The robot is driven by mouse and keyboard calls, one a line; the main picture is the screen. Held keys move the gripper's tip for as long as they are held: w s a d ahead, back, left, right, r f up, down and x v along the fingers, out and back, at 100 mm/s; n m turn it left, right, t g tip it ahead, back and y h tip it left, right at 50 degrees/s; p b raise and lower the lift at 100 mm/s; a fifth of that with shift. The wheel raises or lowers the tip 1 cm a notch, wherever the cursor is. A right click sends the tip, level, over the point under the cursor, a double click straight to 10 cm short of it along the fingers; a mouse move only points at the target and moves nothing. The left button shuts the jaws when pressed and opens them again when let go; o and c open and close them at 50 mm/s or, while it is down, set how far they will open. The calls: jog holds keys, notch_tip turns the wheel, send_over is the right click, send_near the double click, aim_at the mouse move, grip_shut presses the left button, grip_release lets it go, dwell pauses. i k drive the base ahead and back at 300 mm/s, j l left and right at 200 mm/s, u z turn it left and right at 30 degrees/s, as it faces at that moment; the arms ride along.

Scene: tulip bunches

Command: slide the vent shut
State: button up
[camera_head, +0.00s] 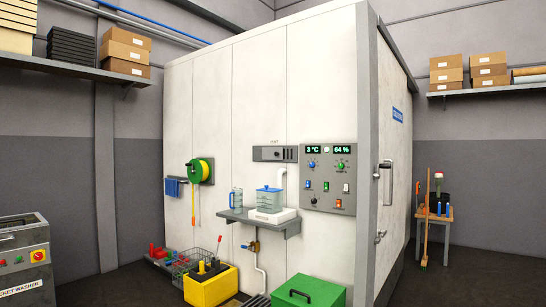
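The vent (275,154) appears to be the small grey horizontal plate on the front wall of the white cold room. It has a small label above it and darker details on its face. It is too small to tell how far its slide is open. A white pipe runs down just below its right part. My gripper is not in view.
A grey control panel (328,179) with displays and knobs is right of the vent. Below, a wall shelf (259,222) bears a jug and a blue-lidded container. A yellow bucket (211,285), wire baskets and a green box (308,292) stand on the floor in front.

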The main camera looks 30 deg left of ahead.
aim_at(268, 154)
jog(key=i+j+u, duration=0.1)
jog(key=i+u, duration=0.3)
jog(key=i, duration=0.35)
jog(key=i+u, duration=0.1)
jog(key=i, duration=0.75)
jog(key=i+l+u, duration=0.1)
jog(key=i, duration=0.75)
jog(key=i+u, duration=0.7)
jog(key=u, duration=0.2)
jog(key=i+l+u, duration=0.15)
jog(key=i+u, duration=0.3)
jog(key=i+j+u, duration=0.15)
jog(key=i+u, duration=0.2)
jog(key=i, duration=0.2)
jog(key=i+u, duration=0.4)
jog(key=i, duration=0.2)
jog(key=i+z, duration=0.2)
jog(key=i, duration=0.25)
jog(key=i+j+z, duration=0.25)
jog(key=i, duration=0.25)
jog(key=i+j+z, duration=0.2)
jog(key=i, duration=0.25)
jog(key=l, duration=0.1)
